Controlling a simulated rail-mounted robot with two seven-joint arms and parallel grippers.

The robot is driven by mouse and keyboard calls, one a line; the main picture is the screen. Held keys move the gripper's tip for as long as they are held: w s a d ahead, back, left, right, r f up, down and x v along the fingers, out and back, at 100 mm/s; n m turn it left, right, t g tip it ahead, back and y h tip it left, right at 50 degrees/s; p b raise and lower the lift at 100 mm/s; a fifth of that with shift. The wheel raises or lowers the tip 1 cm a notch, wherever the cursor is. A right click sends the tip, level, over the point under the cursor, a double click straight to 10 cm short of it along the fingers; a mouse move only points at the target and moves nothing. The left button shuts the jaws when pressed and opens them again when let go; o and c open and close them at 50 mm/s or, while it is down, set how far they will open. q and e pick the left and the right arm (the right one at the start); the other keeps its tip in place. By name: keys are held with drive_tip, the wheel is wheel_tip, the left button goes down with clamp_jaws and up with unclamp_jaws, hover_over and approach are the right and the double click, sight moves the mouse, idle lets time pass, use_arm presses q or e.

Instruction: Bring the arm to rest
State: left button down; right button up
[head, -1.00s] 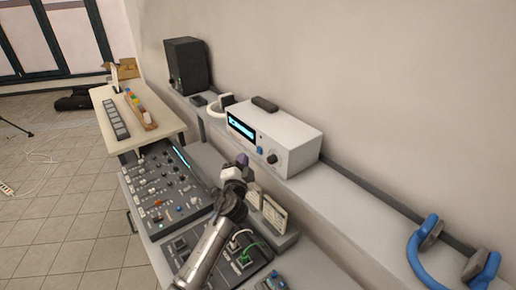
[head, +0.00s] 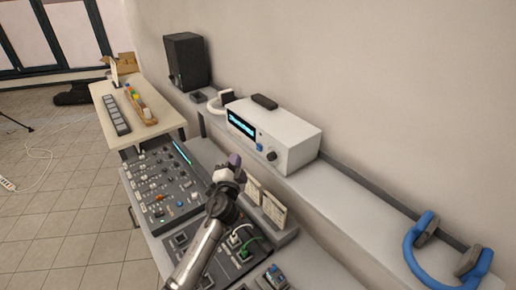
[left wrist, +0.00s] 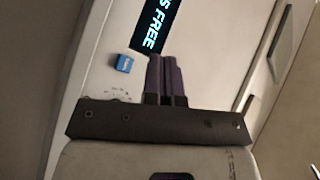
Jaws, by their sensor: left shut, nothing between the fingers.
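My left arm comes up from the bottom of the head view. Its left gripper (head: 234,160) is above the mixing desk, in front of the white box with a screen. In the left wrist view the two dark purple fingers (left wrist: 166,78) lie side by side, shut, with nothing between them. Past them I see the white box (left wrist: 112,35) with a blue button (left wrist: 123,63) and a lit screen (left wrist: 157,22) reading "S FREE". My right gripper is in neither view.
The white box (head: 297,131) stands on a wall shelf with blue headphones (head: 416,262) at the right. A mixing desk (head: 165,187) and a panel with cables (head: 243,262) lie below the arm. A black speaker (head: 187,61) stands behind.

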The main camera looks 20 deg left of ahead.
use_arm(q)
drive_tip(key=s+a+f+n+g+y, duration=0.1)
drive_tip(key=a+f+n+g+y, duration=0.15)
drive_tip(key=a+n+y, duration=0.2)
drive_tip(key=s+d+r+n+g+h, duration=0.2)
drive_tip(key=s+r+n+g, duration=0.3)
drive_tip(key=s, duration=0.4)
drive_tip(key=s+d+f+g+h, duration=0.1)
drive_tip(key=s+f+g+h, duration=0.15)
drive_tip(key=s+f, duration=0.9)
drive_tip(key=s+d+f+m+g+h, duration=0.15)
drive_tip(key=s+f+g, duration=0.35)
drive_tip(key=s, duration=1.1)
drive_tip(key=s+d+f+g+h, duration=0.1)
drive_tip(key=s+f+g, duration=0.1)
drive_tip(key=s+f, duration=0.95)
drive_tip(key=w+p+v, duration=0.2)
drive_tip(key=p+v, duration=1.2)
drive_tip(key=v, duration=0.1)
drive_tip(key=shift+r, duration=0.6)
